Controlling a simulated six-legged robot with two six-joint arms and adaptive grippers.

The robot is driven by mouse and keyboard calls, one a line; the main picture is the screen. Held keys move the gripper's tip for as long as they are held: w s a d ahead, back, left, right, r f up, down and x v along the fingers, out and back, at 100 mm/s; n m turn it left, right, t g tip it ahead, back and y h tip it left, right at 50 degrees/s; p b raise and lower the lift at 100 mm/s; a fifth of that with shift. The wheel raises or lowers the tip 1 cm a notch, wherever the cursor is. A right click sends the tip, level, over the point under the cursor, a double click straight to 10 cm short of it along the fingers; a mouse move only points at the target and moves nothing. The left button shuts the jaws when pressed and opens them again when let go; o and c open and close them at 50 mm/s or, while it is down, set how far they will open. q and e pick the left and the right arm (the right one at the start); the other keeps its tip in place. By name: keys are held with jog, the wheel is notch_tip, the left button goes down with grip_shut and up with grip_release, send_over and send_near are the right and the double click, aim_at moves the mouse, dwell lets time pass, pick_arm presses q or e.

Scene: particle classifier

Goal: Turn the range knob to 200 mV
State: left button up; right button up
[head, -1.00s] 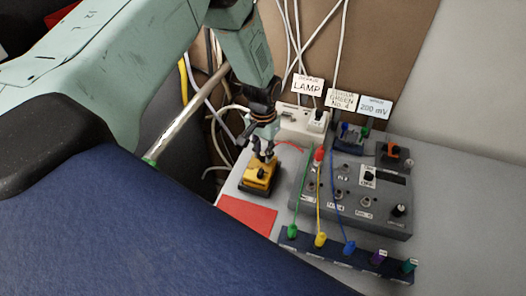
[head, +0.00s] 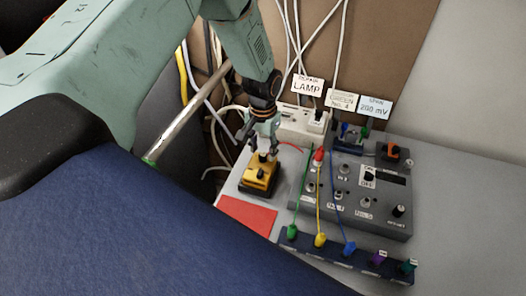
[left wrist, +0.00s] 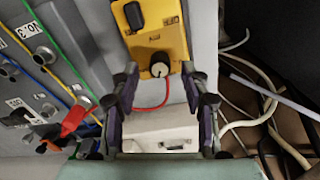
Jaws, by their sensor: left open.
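My left gripper (head: 266,151) is over the yellow box (head: 258,177), pointing down. In the left wrist view its open fingers (left wrist: 160,76) stand on either side of a black knob with a pale top (left wrist: 160,68) near the yellow box's edge. I cannot tell whether they touch it. A second black knob (left wrist: 133,16) is farther along that box. The grey instrument (head: 350,195) carries a black knob (head: 369,175) and another knob (head: 398,211). Which knob is the range knob I cannot read. A sign (head: 374,107) reads 200 mV. My right gripper is out of view.
Green, yellow and blue leads run from the grey instrument to the terminal strip (head: 348,256). A red plug (head: 318,155) stands near the gripper. A white power strip (head: 303,122) lies behind. A red mat (head: 248,215) lies in front; the bench at right is clear.

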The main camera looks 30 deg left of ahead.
aim_at(263, 154)
pick_arm(q)
notch_tip(263, 154, up, 10)
dwell(0.3)
jog(key=shift+s+r, duration=0.1)
dwell(0.5)
